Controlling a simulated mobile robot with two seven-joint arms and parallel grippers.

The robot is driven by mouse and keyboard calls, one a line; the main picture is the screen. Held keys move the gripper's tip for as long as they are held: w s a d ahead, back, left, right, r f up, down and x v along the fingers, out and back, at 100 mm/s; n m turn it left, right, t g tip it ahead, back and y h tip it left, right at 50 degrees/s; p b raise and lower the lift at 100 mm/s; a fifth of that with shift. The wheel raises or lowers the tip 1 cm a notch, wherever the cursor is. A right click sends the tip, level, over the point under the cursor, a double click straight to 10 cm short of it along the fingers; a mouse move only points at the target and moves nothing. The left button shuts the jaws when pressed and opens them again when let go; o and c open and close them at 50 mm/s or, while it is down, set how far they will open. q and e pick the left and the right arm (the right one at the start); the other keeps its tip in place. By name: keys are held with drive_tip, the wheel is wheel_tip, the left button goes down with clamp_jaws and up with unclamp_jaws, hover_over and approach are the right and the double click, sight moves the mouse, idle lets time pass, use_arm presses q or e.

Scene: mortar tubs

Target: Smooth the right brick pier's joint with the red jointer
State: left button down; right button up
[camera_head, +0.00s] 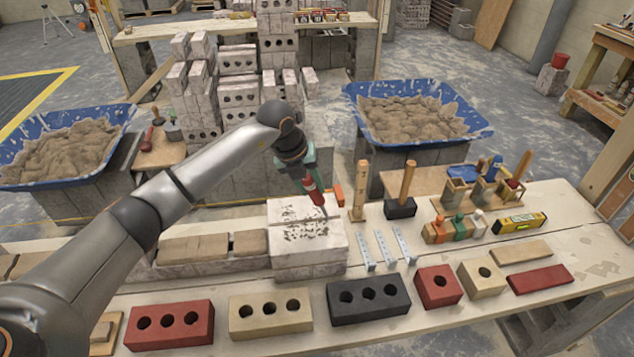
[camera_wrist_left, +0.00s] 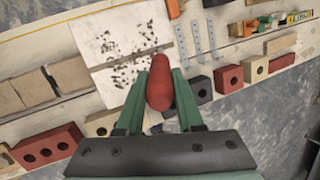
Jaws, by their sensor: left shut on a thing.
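The whitish brick pier (camera_head: 306,262) stands on the bench with dark mortar specks scattered over its top. In the left wrist view the pier top (camera_wrist_left: 100,35) shows a thin joint line across it. My left gripper (camera_head: 309,180) is above the pier's back right part, shut on the red jointer (camera_head: 316,194). The jointer slants down, its lower end close to the pier top; I cannot tell whether it touches. In the left wrist view the red handle (camera_wrist_left: 160,85) lies between the green fingers (camera_wrist_left: 158,105), and its working end is mostly hidden. My right gripper is not in view.
A row of loose bricks (camera_head: 369,300) lines the bench front. Metal strips (camera_head: 383,249), a wooden-handled mallet (camera_head: 400,208), colored bottles (camera_head: 458,228) and a yellow level (camera_head: 519,223) lie right of the pier. Blue mortar tubs (camera_head: 468,118) stand behind. A low tan-topped brick course (camera_head: 195,250) adjoins left.

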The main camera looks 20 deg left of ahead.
use_arm(q)
drive_tip(key=shift+s+a+f, duration=0.1)
drive_tip(key=shift+s+a, duration=0.1)
drive_tip(key=shift+a, duration=0.05)
wheel_tip(320, 180, up, 6)
drive_tip(key=p, duration=0.4)
drive_tip(key=shift+w+d+p, duration=0.1)
drive_tip(key=shift+p, duration=0.2)
idle(0.3)
